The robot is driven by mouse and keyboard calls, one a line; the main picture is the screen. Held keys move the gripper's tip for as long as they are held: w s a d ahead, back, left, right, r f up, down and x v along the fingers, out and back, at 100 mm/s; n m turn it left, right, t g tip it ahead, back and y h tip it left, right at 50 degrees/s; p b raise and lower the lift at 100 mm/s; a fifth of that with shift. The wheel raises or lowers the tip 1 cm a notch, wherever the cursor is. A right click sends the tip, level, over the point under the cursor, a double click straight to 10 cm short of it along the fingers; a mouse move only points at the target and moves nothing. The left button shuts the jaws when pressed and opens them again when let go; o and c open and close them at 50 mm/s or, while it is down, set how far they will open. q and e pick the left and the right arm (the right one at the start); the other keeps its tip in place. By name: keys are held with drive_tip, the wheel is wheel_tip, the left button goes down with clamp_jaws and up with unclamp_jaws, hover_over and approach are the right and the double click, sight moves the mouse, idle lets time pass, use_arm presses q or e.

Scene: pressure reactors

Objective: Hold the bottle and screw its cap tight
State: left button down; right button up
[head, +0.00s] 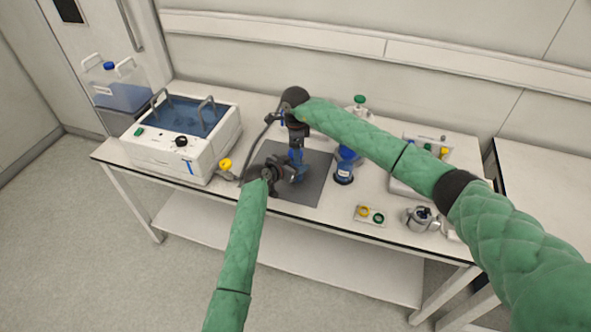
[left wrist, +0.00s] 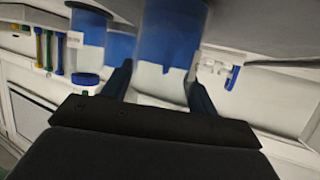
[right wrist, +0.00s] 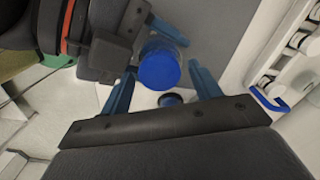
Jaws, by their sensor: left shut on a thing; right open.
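My left gripper (head: 287,171) is shut on a clear bottle (left wrist: 165,65) with blue on its side, and holds it over the grey mat (head: 318,190). The bottle's body stands between the fingers in the left wrist view. In the right wrist view a round blue cap (right wrist: 160,66) sits at the bottle's near end. My right gripper (right wrist: 162,75) is open, with one finger on each side of the cap. In the head view the right gripper (head: 296,152) points down just above the left one. The arms partly hide the bottle there, and how tightly the cap sits cannot be told.
A blue-liquid bottle (head: 344,172) stands right of the mat. A white water bath (head: 165,155) with blue water is on the left. A small tray with yellow and green rings (head: 370,216) and a metal vessel (head: 420,219) lie near the front right edge.

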drive_tip(key=shift+f, duration=0.25)
drive_tip(key=c, duration=1)
drive_tip(key=o, duration=1.1)
drive_tip(key=shift+r, duration=2.3)
drive_tip(key=o, duration=0.5)
